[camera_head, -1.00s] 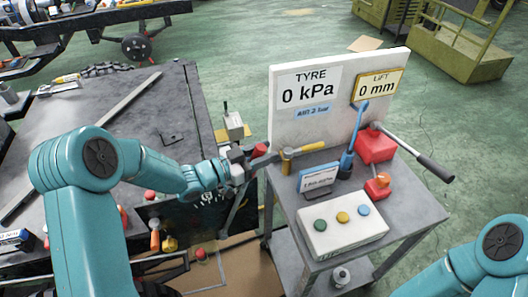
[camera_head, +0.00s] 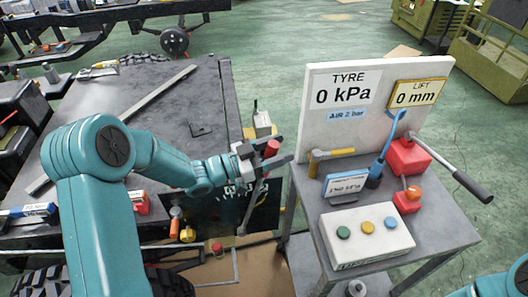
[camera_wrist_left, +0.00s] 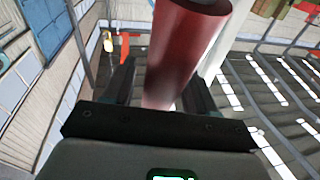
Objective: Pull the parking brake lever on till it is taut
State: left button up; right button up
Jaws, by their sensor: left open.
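The parking brake lever has a red grip (camera_head: 271,148) on a grey bar that runs down and left beside the dark chassis deck. My left gripper (camera_head: 283,149) is at the grip, with its fingers open on either side of it. In the left wrist view the red grip (camera_wrist_left: 186,45) stands large between the two dark fingers (camera_wrist_left: 158,85). I cannot tell whether either finger touches it. The lever's foot is hard to make out behind the arm. Only a bit of my right arm shows at the lower right; its gripper is out of frame.
A grey cart (camera_head: 438,232) stands close to the right of the gripper. It holds a hammer (camera_head: 330,156), a button box (camera_head: 362,234), a red jack unit (camera_head: 407,157) and a white gauge board (camera_head: 345,120). Green floor lies beyond.

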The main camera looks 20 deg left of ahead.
pick_arm(q)
jog(key=b+v, duration=0.3)
jog(key=v, duration=1.3)
jog(key=shift+s, duration=0.2)
jog(key=shift+a, duration=0.15)
jog(key=shift+g+y, duration=0.4)
jog(key=x, duration=0.5)
jog(key=b+x, duration=0.1)
jog(key=x, duration=0.4)
jog(key=f+b+x, duration=0.1)
jog(key=x, duration=0.5)
jog(key=shift+a, duration=0.1)
